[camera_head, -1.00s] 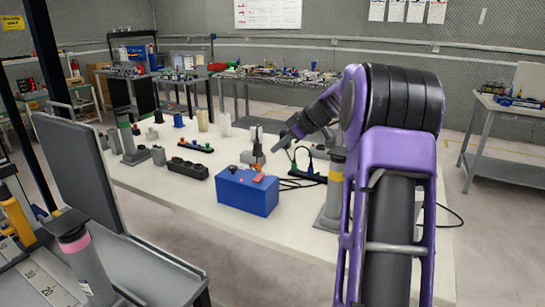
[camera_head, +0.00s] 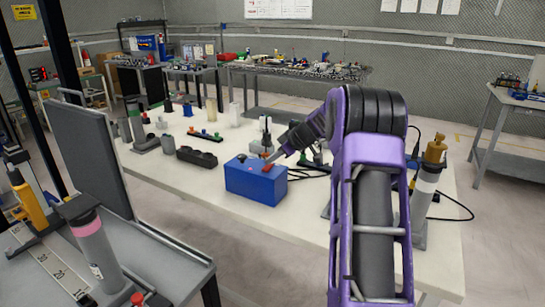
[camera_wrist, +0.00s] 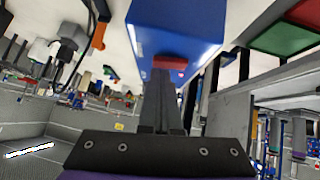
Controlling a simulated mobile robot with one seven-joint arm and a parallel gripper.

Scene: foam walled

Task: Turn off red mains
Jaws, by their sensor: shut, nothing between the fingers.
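A blue box (camera_head: 256,182) sits on the white table, with a red switch (camera_head: 268,168) on its top near the right side. My gripper (camera_head: 273,158) reaches in from the right, its tip low over the box top at the red switch. In the wrist view the shut fingers (camera_wrist: 165,75) end right at the red switch (camera_wrist: 175,62), in front of the blue box (camera_wrist: 180,28). Nothing is held. I cannot tell whether the tips touch the switch, and its setting is not clear.
A black power strip (camera_head: 197,157) and a strip with coloured knobs (camera_head: 205,135) lie left of the box. A grey panel (camera_head: 88,160) stands at the left.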

